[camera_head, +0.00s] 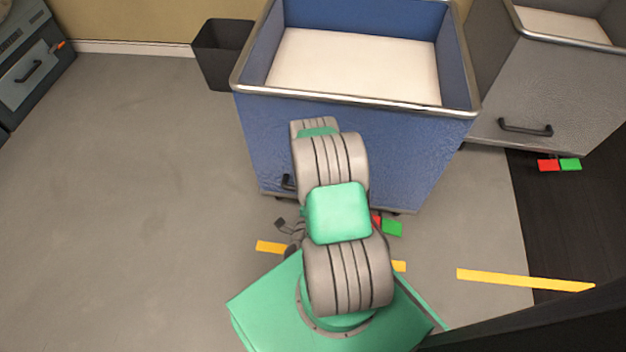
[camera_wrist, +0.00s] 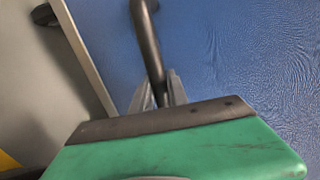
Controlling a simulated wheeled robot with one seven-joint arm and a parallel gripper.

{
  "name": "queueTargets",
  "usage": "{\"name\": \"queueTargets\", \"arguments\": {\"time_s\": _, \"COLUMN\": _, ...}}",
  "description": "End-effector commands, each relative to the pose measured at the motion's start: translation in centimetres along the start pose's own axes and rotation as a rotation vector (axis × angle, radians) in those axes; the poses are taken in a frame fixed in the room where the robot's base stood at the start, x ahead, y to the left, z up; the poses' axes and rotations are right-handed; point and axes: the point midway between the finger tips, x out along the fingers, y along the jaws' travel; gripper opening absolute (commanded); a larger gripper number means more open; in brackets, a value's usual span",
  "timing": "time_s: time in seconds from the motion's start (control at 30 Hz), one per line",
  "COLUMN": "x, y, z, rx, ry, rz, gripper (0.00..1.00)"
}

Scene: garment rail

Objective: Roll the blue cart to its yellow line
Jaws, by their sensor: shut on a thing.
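The blue cart (camera_head: 400,135) stands upright in front of me in the head view, with a metal rim and a pale inside floor. Its blue front panel (camera_wrist: 235,50) fills much of the wrist view. A yellow line (camera_head: 272,247) lies on the floor between the cart and my base, partly hidden by my arm. My gripper (camera_wrist: 158,92) is shut on the cart's dark handle (camera_wrist: 146,45). In the head view my arm hides the gripper, and only an end of the handle (camera_head: 287,182) shows. Red and green pedals (camera_head: 392,228) show under the cart's front.
A grey cart (camera_head: 560,95) stands to the right, with its own handle and pedals, and another yellow line (camera_head: 525,280) lies in front of it. A dark bin (camera_head: 222,55) is against the wall on the left. The floor at left is clear.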

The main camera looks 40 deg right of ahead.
Motion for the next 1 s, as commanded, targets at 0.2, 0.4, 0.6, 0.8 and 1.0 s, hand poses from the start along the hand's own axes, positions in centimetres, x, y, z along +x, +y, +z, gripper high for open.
{"name": "queueTargets", "arguments": {"time_s": 0.2, "x": -0.49, "y": 0.16, "z": -0.31, "rx": 0.002, "ry": 0.01, "rz": 0.001, "gripper": 0.0}}
{"name": "queueTargets", "arguments": {"time_s": 0.4, "x": -0.48, "y": 0.16, "z": -0.31, "rx": 0.003, "ry": 0.01, "rz": 0.001, "gripper": 0.0}}
{"name": "queueTargets", "arguments": {"time_s": 0.6, "x": -0.45, "y": 0.15, "z": -0.27, "rx": 0.003, "ry": 0.009, "rz": 0.001, "gripper": 0.32}}
{"name": "queueTargets", "arguments": {"time_s": 0.8, "x": -0.42, "y": 0.12, "z": -0.22, "rx": 0.003, "ry": 0.007, "rz": 0.0, "gripper": 0.41}}
{"name": "queueTargets", "arguments": {"time_s": 1.0, "x": -0.45, "y": 0.02, "z": -0.31, "rx": 0.004, "ry": 0.011, "rz": 0.0, "gripper": 0.41}}
